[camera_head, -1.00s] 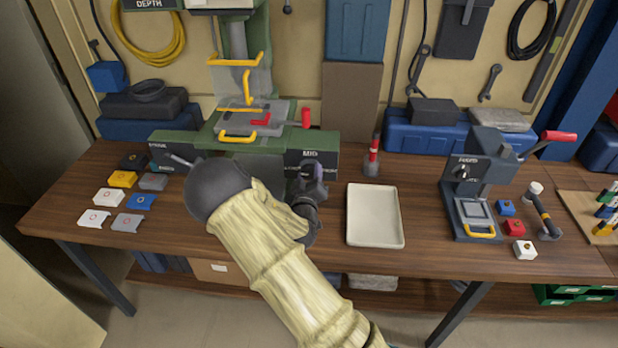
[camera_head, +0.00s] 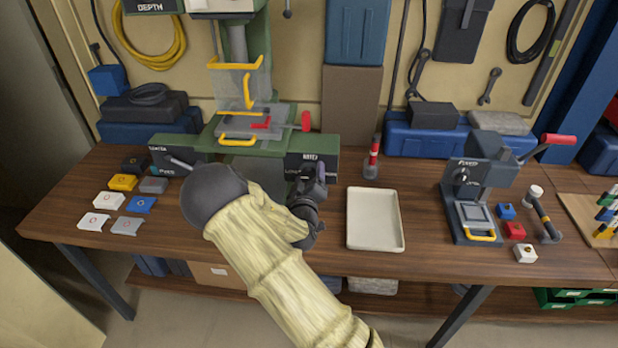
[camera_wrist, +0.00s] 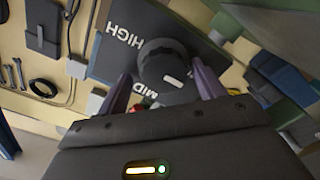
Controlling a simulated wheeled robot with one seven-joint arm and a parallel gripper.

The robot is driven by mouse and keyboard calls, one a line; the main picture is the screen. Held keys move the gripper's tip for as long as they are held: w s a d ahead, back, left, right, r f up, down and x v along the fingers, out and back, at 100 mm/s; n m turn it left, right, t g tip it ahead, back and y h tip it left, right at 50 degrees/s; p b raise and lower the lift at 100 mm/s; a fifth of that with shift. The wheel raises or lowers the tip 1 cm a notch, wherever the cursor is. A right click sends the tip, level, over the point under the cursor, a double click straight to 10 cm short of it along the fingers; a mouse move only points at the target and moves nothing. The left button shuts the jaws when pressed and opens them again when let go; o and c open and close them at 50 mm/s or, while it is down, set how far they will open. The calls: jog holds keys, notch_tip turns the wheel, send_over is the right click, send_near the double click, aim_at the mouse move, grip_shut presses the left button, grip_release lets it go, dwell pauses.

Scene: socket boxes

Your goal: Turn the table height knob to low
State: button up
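The table height knob (camera_wrist: 163,62) is a round dark knob on a dark panel (camera_wrist: 112,62) in the wrist view. Its white mark points down and slightly right, near the partly covered MID label and away from HIGH. A LOW label cannot be made out there. My gripper (camera_wrist: 163,84) is open, its two purple fingers apart on either side of the knob's lower part; I cannot tell whether they touch it. In the head view my gripper (camera_head: 311,172) is at the right-hand panel of the green machine (camera_head: 318,144) and hides the knob.
A cream tray (camera_head: 375,220) lies right of my gripper on the wooden table (camera_head: 270,300). A small press (camera_head: 475,190) with a red lever stands further right. Several coloured blocks (camera_head: 122,182) lie at the left.

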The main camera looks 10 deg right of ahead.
jog(key=shift+s+f, duration=0.1)
jog(key=shift+f, duration=0.05)
jog(key=shift+s+a, duration=0.25)
jog(key=shift+s, duration=0.35)
jog(key=v, duration=1.3)
jog(key=shift+s+a+r, duration=0.25)
jog(key=shift+s+r, duration=0.05)
jog(key=p+v, duration=0.2)
jog(key=p, duration=0.3)
jog(key=shift+s+d+f, duration=0.1)
jog(key=shift+f, duration=0.1)
